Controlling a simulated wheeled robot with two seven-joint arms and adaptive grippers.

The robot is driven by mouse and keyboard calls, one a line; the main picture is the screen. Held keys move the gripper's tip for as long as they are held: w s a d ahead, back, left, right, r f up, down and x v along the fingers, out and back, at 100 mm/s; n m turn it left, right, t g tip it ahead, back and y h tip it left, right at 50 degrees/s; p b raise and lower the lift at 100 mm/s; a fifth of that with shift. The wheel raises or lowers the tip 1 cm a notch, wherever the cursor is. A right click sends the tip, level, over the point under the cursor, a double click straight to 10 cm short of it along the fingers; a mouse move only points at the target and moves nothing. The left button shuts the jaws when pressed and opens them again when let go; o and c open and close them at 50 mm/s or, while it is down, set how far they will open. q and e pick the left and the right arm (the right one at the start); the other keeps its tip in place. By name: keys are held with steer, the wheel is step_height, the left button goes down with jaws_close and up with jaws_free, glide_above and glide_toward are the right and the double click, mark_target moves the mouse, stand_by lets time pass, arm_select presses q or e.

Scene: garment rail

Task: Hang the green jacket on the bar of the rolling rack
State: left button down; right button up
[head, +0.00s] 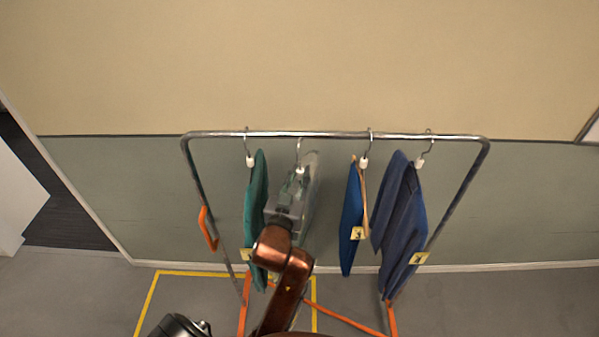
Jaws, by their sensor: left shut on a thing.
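The green jacket (314,190) shows as a narrow, muted grey-green shape, nearly edge-on, under the middle-left part of the bar. Its hanger has a white neck and a metal hook (299,146). The hook's top is level with the bar (330,134) in the picture; I cannot tell whether it sits over it. My left gripper (297,182) is shut on the hanger just below the neck and, with my arm, hides much of the jacket. My right gripper is not in view.
A teal garment (256,210) hangs close left of the jacket. A blue garment (351,220) and a darker blue one (399,215) hang to the right. Yellow tags show on these. The rack has orange legs (243,308) and stands before a wall; yellow tape (190,272) marks the floor.

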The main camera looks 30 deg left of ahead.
arm_select(q)
steer(key=shift+b+x, duration=0.5)
steer(key=shift+x, duration=2)
steer(key=shift+b+x, duration=0.6)
steer(key=shift+x, duration=1.3)
steer(key=shift+f+b, duration=0.65)
steer(key=shift+f, duration=0.5)
